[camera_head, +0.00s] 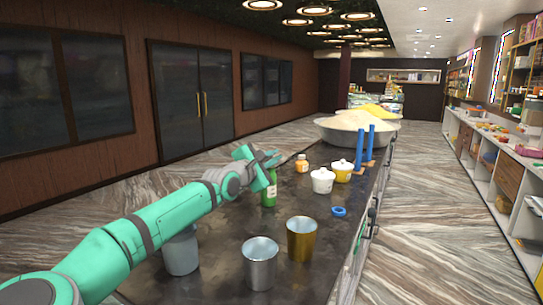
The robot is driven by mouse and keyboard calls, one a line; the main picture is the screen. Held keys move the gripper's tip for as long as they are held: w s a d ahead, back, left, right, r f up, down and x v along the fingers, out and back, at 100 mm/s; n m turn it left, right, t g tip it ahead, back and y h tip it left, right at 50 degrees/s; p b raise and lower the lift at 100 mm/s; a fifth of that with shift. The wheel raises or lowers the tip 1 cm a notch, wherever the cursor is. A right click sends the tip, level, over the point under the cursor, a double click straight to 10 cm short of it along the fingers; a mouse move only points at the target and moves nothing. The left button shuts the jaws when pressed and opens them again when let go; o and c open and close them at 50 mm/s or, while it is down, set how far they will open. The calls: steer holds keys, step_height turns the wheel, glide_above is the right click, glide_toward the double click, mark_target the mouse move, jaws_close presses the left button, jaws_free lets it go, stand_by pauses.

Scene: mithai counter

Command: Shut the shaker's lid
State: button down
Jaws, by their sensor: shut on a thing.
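No shaker or hinged lid can be told for certain. A small orange bottle (302,164) with a pale label stands upright on the dark counter (220,250), a little right of my gripper. It may be the shaker, but it is too small to tell whether its lid is open. My gripper (274,160) is above the counter, its fingers pointing right and away. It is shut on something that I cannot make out. A green bottle (269,193) stands just below my gripper in the picture, its top partly hidden; I cannot tell whether they touch.
A white lidded pot (322,182), a yellow lidded pot (343,173), blue posts (360,150) and a big bowl (340,134) stand farther right. A blue ring (339,212) lies near the right edge. Silver (260,268), gold (301,243) and grey (181,255) cups stand nearer.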

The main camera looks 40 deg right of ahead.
steer(key=shift+s+f+m, duration=0.15)
steer(key=shift+f+m, duration=0.1)
steer(key=shift+m, duration=0.25)
steer(key=c, duration=2)
jaws_free()
steer(key=v, duration=1)
steer(key=shift+s+a, duration=0.15)
steer(key=shift+a, duration=0.15)
steer(key=shift+o, duration=0.3)
